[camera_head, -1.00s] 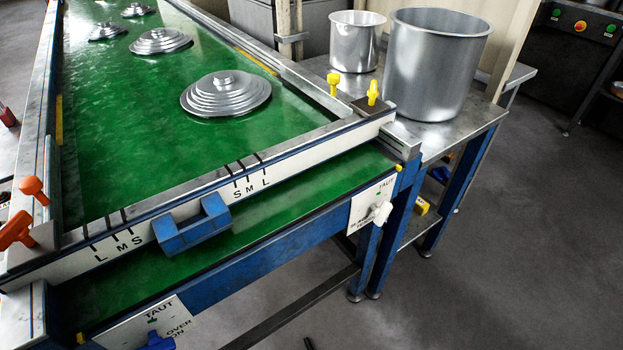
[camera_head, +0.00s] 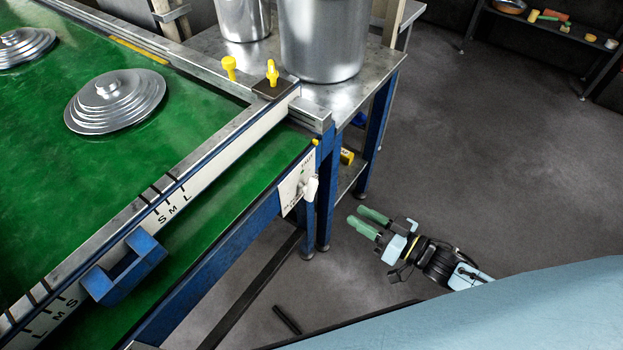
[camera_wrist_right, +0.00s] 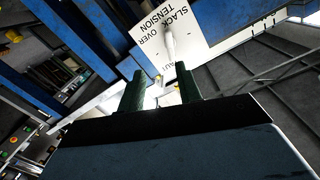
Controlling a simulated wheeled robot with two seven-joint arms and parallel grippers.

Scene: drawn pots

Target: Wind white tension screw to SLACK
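The white tension screw (camera_head: 310,188) sticks out from a white label plate (camera_head: 291,193) on the blue front rail of the green belt table. In the right wrist view the screw (camera_wrist_right: 169,42) stands on the plate (camera_wrist_right: 150,38), which reads SLACK, OVER and TENSION, with part of TAUT showing. My right gripper (camera_head: 362,221) is open and empty, below and to the right of the screw, apart from it. Its green fingers also show in the right wrist view (camera_wrist_right: 160,88), with the screw beyond them. My left gripper is not in view.
A blue handle block (camera_head: 124,268) is on the front rail, with yellow knobs (camera_head: 271,73) at the corner. Metal pots (camera_head: 322,40) stand on the side table (camera_head: 372,78). Blue legs are close beside the screw.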

